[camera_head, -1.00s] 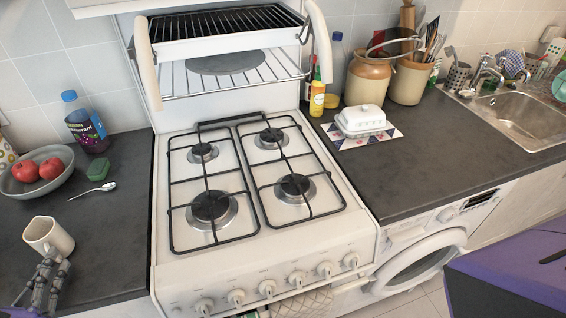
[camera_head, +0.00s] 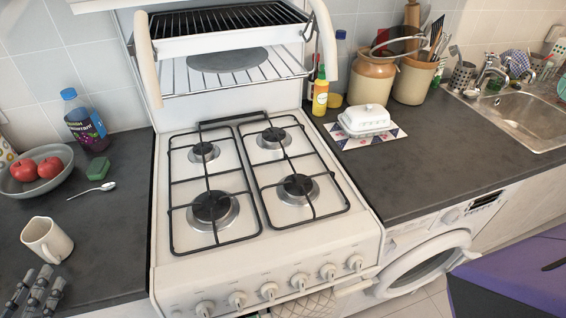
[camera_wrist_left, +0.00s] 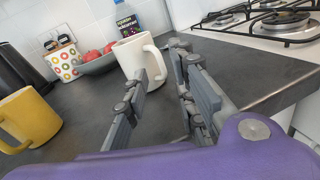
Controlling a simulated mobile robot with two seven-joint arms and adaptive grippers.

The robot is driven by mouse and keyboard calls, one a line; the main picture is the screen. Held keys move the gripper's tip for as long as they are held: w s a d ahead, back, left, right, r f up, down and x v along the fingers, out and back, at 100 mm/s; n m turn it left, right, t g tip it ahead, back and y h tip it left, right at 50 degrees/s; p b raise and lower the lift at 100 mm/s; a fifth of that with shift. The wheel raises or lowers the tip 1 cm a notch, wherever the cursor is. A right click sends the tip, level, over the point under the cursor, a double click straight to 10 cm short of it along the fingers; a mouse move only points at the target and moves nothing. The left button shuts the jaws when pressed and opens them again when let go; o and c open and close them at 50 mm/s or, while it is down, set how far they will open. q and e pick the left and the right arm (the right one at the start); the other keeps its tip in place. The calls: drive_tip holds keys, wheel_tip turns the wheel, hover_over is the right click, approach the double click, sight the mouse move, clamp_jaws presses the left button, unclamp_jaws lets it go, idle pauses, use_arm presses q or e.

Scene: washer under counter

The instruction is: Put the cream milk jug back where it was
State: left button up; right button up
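The cream milk jug (camera_head: 47,240) stands upright on the dark counter left of the stove, near the front. In the left wrist view the jug (camera_wrist_left: 132,60) stands just beyond my fingers, its handle toward the right. My left gripper (camera_head: 35,292) is at the lower left of the head view, in front of the jug and apart from it. In the left wrist view the left gripper (camera_wrist_left: 165,88) has its fingers spread with nothing between them. My right gripper is not in view.
A grey bowl of red fruit (camera_head: 38,182), a green sponge (camera_head: 98,172), a spoon (camera_head: 92,190) and a bottle (camera_head: 86,122) lie behind the jug. A yellow mug (camera_wrist_left: 28,118) stands left of it. The stove (camera_head: 245,215) borders the counter.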

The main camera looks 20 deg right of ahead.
use_arm(q)
drive_tip(key=b+v, duration=0.2)
drive_tip(key=v, duration=0.5)
drive_tip(key=s+d+f+n+g+y, duration=0.1)
drive_tip(key=s+f+n+y, duration=0.25)
drive_tip(key=f+n, duration=0.6)
drive_tip(key=s+d+f+n+g+y, duration=0.1)
drive_tip(key=s+f+n+g+y, duration=0.15)
drive_tip(key=s+f+n, duration=0.7)
drive_tip(key=s+d+f+n+g+p, duration=0.1)
drive_tip(key=s+d+f+n+g, duration=0.1)
drive_tip(key=d+n, duration=0.5)
drive_tip(key=s+d+f+n+g+p, duration=0.2)
drive_tip(key=d+f+n, duration=0.3)
drive_tip(key=n, duration=0.9)
drive_tip(key=shift+s+d+f+n+g, duration=0.15)
drive_tip(key=shift+s+d+n+g, duration=0.4)
drive_tip(key=shift+d, duration=0.6)
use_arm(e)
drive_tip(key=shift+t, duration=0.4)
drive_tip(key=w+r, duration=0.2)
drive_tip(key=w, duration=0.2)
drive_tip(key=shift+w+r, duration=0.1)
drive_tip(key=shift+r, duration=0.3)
use_arm(q)
drive_tip(key=shift+s, duration=0.1)
